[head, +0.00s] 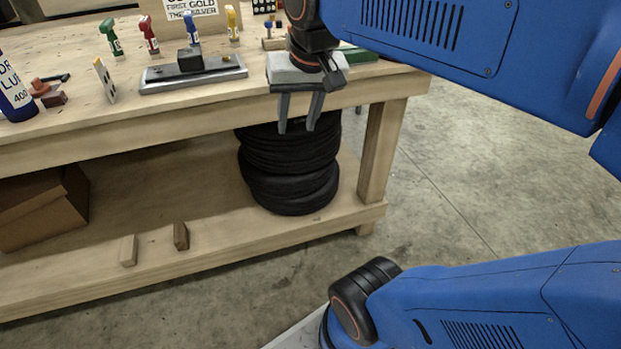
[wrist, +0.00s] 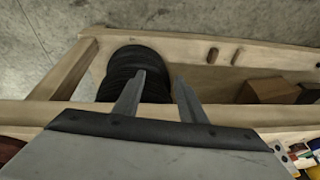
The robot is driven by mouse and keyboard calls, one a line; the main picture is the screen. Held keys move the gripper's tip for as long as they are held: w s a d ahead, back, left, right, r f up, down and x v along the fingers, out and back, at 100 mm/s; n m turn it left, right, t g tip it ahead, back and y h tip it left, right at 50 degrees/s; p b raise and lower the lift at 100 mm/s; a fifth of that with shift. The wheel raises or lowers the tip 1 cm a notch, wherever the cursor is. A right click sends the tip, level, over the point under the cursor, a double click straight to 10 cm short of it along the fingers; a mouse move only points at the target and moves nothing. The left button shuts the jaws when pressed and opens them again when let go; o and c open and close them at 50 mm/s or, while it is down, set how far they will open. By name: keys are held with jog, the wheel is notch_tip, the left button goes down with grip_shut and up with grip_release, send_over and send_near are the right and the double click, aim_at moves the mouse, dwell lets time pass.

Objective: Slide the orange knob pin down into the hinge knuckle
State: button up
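A small orange-red knob-like piece (head: 40,87) lies at the left of the bench top, with a dark rod-like part (head: 57,77) beside it; this looks like the orange knob pin, but it is too small to be sure. A grey metal plate with a black block (head: 190,61) lies mid-bench; I cannot tell whether the hinge knuckle is on it. My gripper (head: 296,127) points down in front of the bench's front edge, far right of the orange piece. Its two fingers are apart with nothing between them, as the wrist view (wrist: 160,77) also shows.
A blue-and-white bottle (head: 14,88) and an upright pale plate (head: 104,80) stand at the left. Several coloured spray bottles (head: 149,34) stand behind. Black tyres (head: 290,170) and a cardboard box (head: 40,208) sit on the lower shelf. The floor at right is clear.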

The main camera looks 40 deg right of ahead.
jog(key=s+a+f+n+t, duration=0.1)
jog(key=s+a+f+n, duration=0.1)
jog(key=s+f+n, duration=0.2)
jog(key=s+f, duration=0.3)
jog(key=f, duration=0.4)
jog(key=shift+s+f, duration=0.15)
jog(key=shift+f, duration=0.1)
dwell(0.6)
